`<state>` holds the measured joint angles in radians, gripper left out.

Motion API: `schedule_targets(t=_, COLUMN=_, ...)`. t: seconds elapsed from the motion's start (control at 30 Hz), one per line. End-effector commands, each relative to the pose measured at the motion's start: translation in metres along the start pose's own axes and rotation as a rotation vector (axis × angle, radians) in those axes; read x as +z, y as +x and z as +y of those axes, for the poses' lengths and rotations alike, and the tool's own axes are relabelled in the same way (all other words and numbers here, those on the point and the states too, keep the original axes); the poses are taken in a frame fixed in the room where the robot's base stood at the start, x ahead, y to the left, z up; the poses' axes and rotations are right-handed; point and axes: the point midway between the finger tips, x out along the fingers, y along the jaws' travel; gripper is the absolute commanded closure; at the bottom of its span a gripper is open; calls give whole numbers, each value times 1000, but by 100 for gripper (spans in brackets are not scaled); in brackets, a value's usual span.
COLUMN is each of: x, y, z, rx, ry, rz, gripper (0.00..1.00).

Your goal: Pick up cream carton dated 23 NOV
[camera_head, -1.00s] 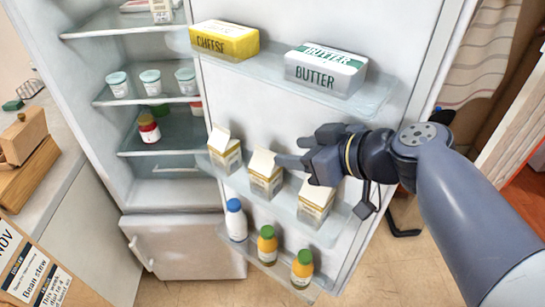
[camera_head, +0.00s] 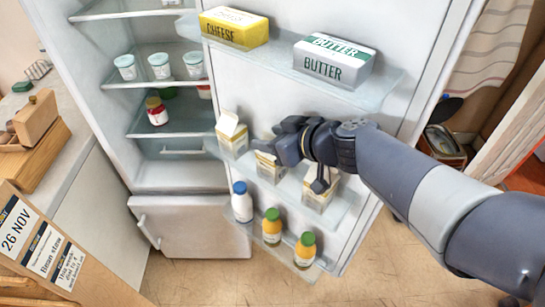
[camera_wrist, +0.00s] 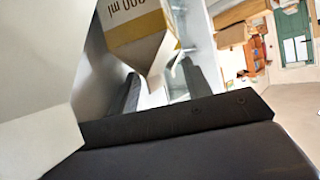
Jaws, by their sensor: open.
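Three cream cartons with white tops and tan-yellow lower parts stand on the middle door shelf (camera_head: 343,212): a left carton (camera_head: 231,138), a middle carton (camera_head: 267,172) and a right carton (camera_head: 318,192). No date on them is readable. My gripper (camera_head: 280,145) is open at the top of the middle carton and hides part of it. In the wrist view, a carton (camera_wrist: 138,22) with upside-down "ml" print shows close to the dark fingers, its narrow top pointing down toward them. I cannot tell whether the fingers touch it.
The upper door shelf holds cheese (camera_head: 234,28) and butter (camera_head: 334,62). Pots stand inside the fridge. A board with a "26 NOV" note (camera_head: 15,230) is at lower left.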

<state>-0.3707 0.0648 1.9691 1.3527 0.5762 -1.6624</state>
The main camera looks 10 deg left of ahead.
Motion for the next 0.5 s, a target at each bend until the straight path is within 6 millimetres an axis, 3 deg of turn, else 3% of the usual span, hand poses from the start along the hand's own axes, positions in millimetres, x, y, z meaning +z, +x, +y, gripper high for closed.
schedule_targets(t=0.27, x=0, y=3, z=0, rx=1, ry=-1, rz=1, gripper=54)
schedule_targets(t=0.5, x=0, y=3, z=0, rx=1, ry=-1, rz=1, gripper=72)
